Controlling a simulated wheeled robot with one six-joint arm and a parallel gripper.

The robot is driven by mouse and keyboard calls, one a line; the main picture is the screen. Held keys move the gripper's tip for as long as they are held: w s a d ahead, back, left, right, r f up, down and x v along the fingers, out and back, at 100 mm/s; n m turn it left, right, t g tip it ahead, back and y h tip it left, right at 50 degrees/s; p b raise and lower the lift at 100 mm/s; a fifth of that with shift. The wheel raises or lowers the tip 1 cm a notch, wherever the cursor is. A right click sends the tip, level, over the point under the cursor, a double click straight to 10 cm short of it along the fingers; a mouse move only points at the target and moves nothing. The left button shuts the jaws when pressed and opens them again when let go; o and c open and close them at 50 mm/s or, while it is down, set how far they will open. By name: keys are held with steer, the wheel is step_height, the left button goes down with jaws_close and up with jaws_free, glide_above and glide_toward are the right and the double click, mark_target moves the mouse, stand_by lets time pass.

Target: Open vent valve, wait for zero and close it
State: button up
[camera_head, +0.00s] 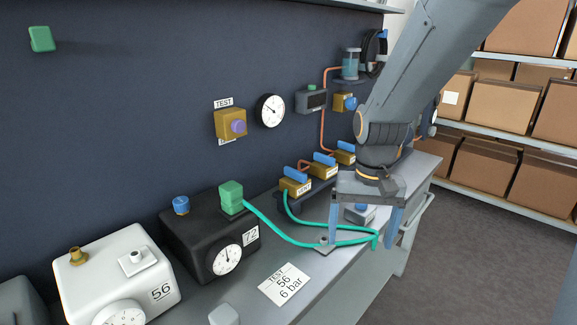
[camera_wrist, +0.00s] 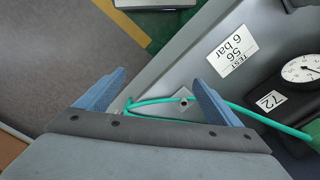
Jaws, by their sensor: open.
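Three brass valve blocks with blue handles stand in a row at the back of the bench: a near one (camera_head: 296,187), a middle one (camera_head: 323,170) and a far one (camera_head: 345,156). Their labels are too small to read, so I cannot tell which is the vent valve. A round white gauge (camera_head: 270,110) is on the wall; its reading is unclear. Beside it is a brass block marked TEST with a purple knob (camera_head: 238,127). My gripper (camera_head: 364,236) is open over the bench's front part, to the right of the valves. In the wrist view my gripper (camera_wrist: 159,76) holds nothing.
A green hose (camera_head: 290,238) runs from black box 72 (camera_head: 190,240) beneath my gripper and back to the near valve. White box 56 (camera_head: 100,270) stands left. A card reading TEST 56 6 bar (camera_head: 285,284) lies in front. Floor right of the bench is clear.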

steer(key=w+a+r+m, duration=0.2)
steer(key=w+r, duration=0.1)
steer(key=w, duration=0.5)
steer(key=w+a+r+m, duration=0.1)
steer(key=w+a+r, duration=0.15)
steer(key=w, duration=0.45)
step_height(320, 180, up, 4)
steer(key=m+p, duration=0.1)
steer(key=m, duration=0.3)
glide_above(295, 170)
steer(key=shift+s+d+r, duration=0.1)
steer(key=shift+d+r, duration=0.05)
steer(key=shift+f, duration=0.35)
steer(key=shift+f+p, duration=1)
steer(key=shift+f, duration=2.45)
steer(key=c, duration=1)
